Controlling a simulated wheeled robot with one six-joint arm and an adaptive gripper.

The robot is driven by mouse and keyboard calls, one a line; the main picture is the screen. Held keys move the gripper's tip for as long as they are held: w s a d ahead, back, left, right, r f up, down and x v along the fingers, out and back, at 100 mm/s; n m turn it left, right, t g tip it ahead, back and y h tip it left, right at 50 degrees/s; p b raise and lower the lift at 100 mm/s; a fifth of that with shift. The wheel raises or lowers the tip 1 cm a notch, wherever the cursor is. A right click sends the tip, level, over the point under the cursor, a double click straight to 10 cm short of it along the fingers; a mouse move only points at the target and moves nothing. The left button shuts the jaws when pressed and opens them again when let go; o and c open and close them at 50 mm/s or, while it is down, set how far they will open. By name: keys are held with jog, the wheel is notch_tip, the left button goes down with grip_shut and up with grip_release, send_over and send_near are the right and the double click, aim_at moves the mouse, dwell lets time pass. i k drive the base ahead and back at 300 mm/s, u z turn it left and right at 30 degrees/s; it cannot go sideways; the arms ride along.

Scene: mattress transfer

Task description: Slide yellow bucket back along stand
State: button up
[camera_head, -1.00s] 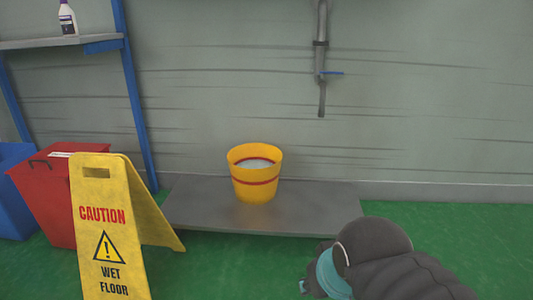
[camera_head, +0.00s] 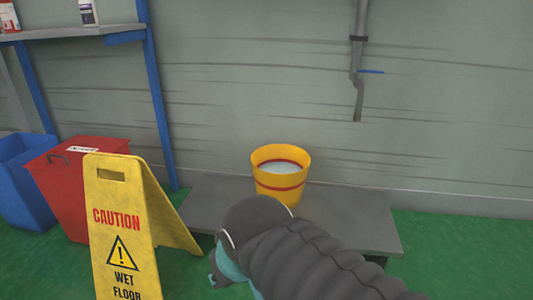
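The yellow bucket (camera_head: 281,184) with red bands stands upright on the low grey stand (camera_head: 355,222), close to the wall. Pale liquid or something whitish shows inside it. My dark ribbed arm reaches in from the bottom right, in front of the stand, and hides part of the stand's front edge. Its teal end (camera_head: 229,270) lies to the lower left of the bucket, apart from it. The fingers are mostly hidden, so I cannot tell whether they are open or shut.
A yellow wet floor sign (camera_head: 128,230) stands left of the stand, near my arm's end. A red bin (camera_head: 75,190) and a blue bin (camera_head: 24,185) are behind it. A grey pipe (camera_head: 358,60) hangs on the wall. Green floor (camera_head: 460,255) is clear at right.

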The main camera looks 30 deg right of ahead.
aim_at(280, 171)
jog(key=z, duration=0.2)
jog(key=i, duration=1.05)
jog(key=z, duration=0.75)
